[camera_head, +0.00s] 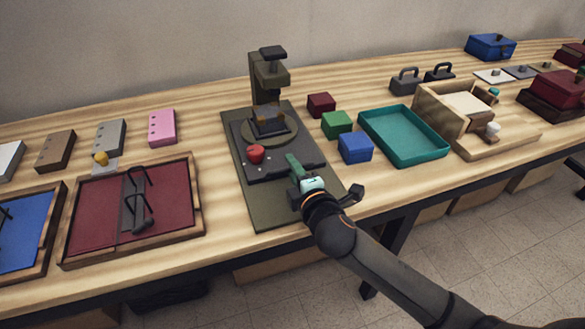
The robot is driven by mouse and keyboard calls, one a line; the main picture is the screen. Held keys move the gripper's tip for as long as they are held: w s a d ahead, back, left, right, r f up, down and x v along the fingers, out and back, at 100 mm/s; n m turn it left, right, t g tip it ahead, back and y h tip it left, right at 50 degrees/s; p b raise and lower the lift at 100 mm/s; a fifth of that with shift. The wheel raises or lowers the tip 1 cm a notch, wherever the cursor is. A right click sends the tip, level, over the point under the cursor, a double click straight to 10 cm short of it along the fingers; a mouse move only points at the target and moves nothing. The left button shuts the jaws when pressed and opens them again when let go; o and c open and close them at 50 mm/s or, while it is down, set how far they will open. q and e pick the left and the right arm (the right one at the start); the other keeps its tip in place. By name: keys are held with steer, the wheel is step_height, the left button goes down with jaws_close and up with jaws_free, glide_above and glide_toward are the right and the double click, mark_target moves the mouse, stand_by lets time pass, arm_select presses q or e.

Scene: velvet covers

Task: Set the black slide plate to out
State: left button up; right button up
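The black slide plate (284,158) lies on a long olive base (265,208) of a press-like stand (268,78). A red knob (256,154) sits on the plate's left part. Behind it is a round olive disc (286,135) carrying a small dark fixture (268,121). My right gripper (304,178) is over the plate's front right edge, coming in from the lower right. A green piece shows at its tip. Whether the gripper touches the plate, and whether its fingers are open, I cannot tell. My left gripper is not in view.
A dark red block (321,105), a green block (337,124) and a blue block (355,147) stand right of the base. A teal tray (408,150) lies further right. A wooden-framed maroon panel (95,212) with a black handle lies to the left.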

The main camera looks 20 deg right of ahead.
steer(key=shift+w, duration=0.1)
steer(key=shift+c, duration=0.3)
jaws_close()
stand_by(1.1)
